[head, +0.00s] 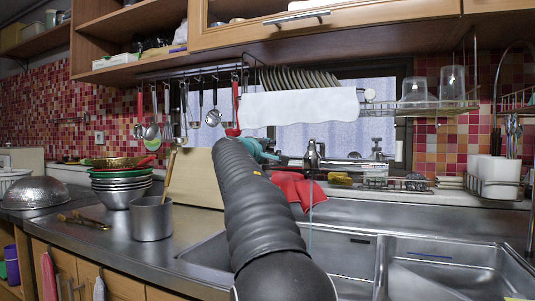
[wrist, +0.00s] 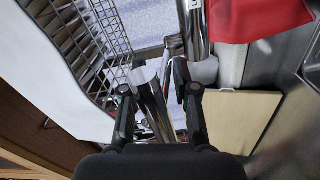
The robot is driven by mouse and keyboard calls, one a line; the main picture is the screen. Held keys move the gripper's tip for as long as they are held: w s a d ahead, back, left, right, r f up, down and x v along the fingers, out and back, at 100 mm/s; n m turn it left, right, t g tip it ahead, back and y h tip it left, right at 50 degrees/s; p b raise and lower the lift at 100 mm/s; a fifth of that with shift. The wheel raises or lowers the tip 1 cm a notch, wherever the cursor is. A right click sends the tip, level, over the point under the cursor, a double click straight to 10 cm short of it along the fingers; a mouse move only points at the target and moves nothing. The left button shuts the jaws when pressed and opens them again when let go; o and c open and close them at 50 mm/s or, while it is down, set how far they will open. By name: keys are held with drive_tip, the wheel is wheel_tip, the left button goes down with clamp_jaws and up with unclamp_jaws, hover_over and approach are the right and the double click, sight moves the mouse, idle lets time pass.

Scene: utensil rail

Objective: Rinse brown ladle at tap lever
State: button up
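My gripper (wrist: 156,92) shows in the wrist view with its two dark fingers apart. A shiny silver bar (wrist: 153,102) lies between or just beyond them; I cannot tell whether it is part of the tap, and no firm grip on it shows. In the head view my arm hides most of the gripper, which is near the chrome tap (head: 314,156) behind the sink. A thin pale vertical line, perhaps water, hangs below the tap. A long brown-handled utensil (head: 171,170), perhaps the brown ladle, stands at the steel pot; its lower end is hidden.
Several utensils hang from the rail (head: 190,73). A steel pot (head: 152,219) and stacked bowls (head: 121,190) stand on the left counter. A red cloth (head: 307,192) hangs at the sink's back edge. A dish rack (head: 430,107) and white paper (head: 300,107) are above. The right basin (head: 440,265) looks empty.

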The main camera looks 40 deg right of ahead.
drive_tip(key=shift+a+f, duration=0.1)
drive_tip(key=shift+f, duration=0.1)
drive_tip(key=v, duration=1.1)
drive_tip(key=shift+s+a, duration=0.15)
drive_tip(key=shift+a, duration=0.25)
drive_tip(key=shift+r, duration=0.1)
